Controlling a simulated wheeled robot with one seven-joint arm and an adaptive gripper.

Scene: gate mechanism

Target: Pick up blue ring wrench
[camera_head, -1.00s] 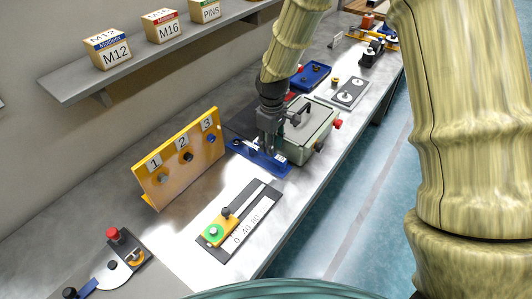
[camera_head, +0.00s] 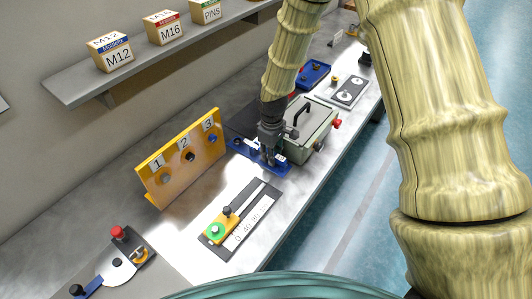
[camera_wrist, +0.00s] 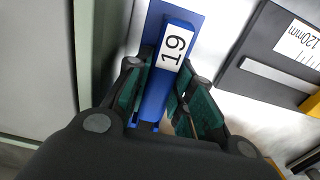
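The blue ring wrench (camera_wrist: 160,85) has a white label reading 19 and lies over a blue base plate (camera_wrist: 190,15). In the head view, the blue plate (camera_head: 283,169) sits on the bench in front of the grey-green box, and my gripper covers much of the wrench. My gripper (camera_wrist: 165,80) is pointed down at the wrench, with one green-padded finger on each side of its shaft. The fingers are apart, and a gap shows between the shaft and the right finger.
The grey-green box (camera_head: 312,121) with a black handle stands close to the right of my gripper. The yellow numbered panel (camera_head: 181,158) stands to the left. A dark slide gauge (camera_head: 240,218) lies in front. A shelf (camera_head: 75,88) with labelled boxes runs along the wall.

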